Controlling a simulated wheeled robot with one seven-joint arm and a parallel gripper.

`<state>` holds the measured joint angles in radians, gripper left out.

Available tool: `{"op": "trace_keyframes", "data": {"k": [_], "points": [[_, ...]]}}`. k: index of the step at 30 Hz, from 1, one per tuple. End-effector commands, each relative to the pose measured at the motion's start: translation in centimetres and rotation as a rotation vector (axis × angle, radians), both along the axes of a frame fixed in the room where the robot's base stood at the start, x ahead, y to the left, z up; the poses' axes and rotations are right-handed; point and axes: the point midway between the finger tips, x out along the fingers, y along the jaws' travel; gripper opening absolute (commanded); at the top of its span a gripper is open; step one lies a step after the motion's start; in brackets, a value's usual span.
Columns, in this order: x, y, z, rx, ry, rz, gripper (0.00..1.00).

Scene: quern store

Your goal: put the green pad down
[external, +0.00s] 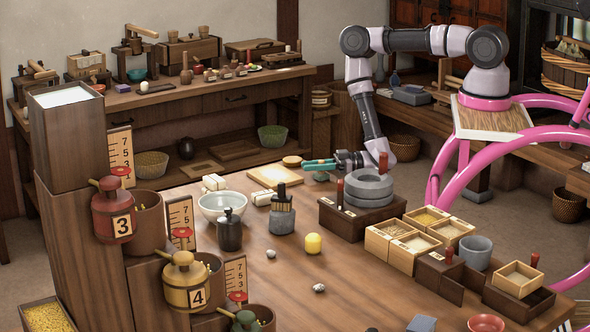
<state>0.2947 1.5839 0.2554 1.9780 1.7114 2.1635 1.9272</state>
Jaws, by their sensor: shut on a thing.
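The green pad (319,164) is a small teal-green thing, seen nearly edge-on above the back right part of the wooden table. My gripper (338,161) reaches in from the right and is shut on the pad's right end. The jaws are small and dark here, so their exact grip is hard to see. The pad appears held a little above the tabletop, though the gap under it is hard to judge.
A pale wooden board (275,176) lies left of the pad. Grey stone rings (369,190) on a dark box stand close to the right. A white bowl (221,206), dark bottles and small boxes stand around. The front middle of the table (350,280) is mostly clear.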

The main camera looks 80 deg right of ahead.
Motion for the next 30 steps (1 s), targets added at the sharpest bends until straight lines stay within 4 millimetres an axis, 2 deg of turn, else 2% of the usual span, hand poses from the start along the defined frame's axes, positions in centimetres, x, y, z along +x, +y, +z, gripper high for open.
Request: {"op": "trace_keyframes", "data": {"k": [2, 3, 4, 5, 17, 20, 30], "points": [[0.0, 0.0, -0.3, 0.001, 0.001, 0.000, 0.00], [0.0, 0.0, -0.3, 0.001, 0.000, 0.000, 0.37], [0.0, 0.0, -0.2, 0.001, 0.000, 0.000, 0.48], [0.0, 0.0, -0.2, 0.001, 0.000, 0.000, 0.56], [-0.2, -0.2, 0.1, 0.001, 0.001, -0.001, 0.56], [-1.6, -0.8, 0.0, 0.002, 0.005, -0.004, 0.56], [-8.2, -3.5, 0.0, 0.003, 0.004, -0.004, 0.56]]}}
